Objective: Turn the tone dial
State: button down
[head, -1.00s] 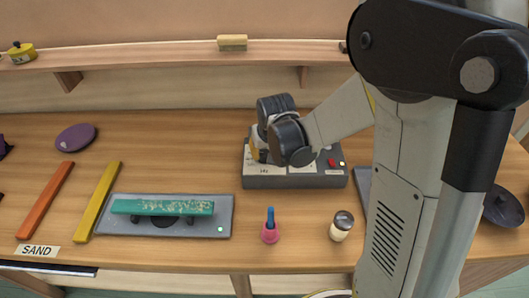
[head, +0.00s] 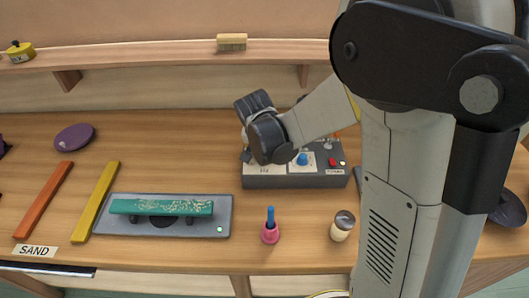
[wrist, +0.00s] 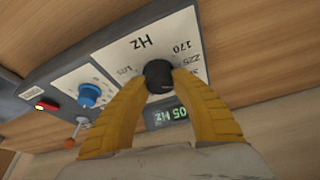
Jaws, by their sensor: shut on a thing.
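The tone dial (wrist: 157,72) is a black knob on a white panel marked "Hz" with numbers around it, seen in the wrist view. My gripper (wrist: 160,82) has its two yellow fingers closed on either side of the dial, touching it. A green display (wrist: 171,116) beside the dial is partly covered by a finger; "05 Hz" can be read. In the head view, the grey control box (head: 296,181) stands on the bench, and my arm hides the dial and fingers.
A blue knob (wrist: 89,94), a red button (wrist: 46,104) and an orange-tipped lever (wrist: 76,131) sit on the same box. A grey plate (head: 220,213) with a green bar lies left.

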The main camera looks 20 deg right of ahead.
dwell(0.3)
jog(key=c, duration=1)
grip_release()
jog(key=shift+c, duration=0.2)
jog(key=v, duration=1.2)
jog(key=shift+w, duration=0.1)
